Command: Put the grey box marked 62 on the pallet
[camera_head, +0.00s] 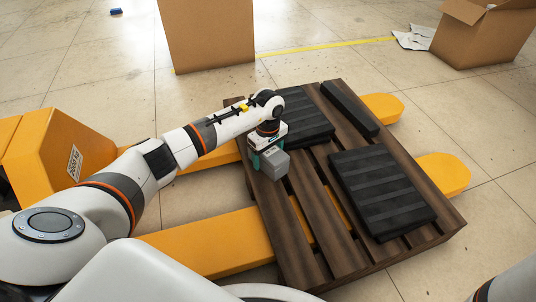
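The small grey box (274,165) is over the left part of the wooden pallet (318,234), at the end of my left arm. My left gripper (267,157) points down with its teal fingers on either side of the box's top, and it looks shut on the box. I cannot tell whether the box touches the slats or hangs just above them. No number is readable on it. My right gripper is not in view.
Black ribbed mats (382,192) and a black bar (350,107) lie on the pallet. A yellow pallet jack (212,243) has its forks under it. Cardboard boxes (207,34) stand behind. The near-left slats are bare.

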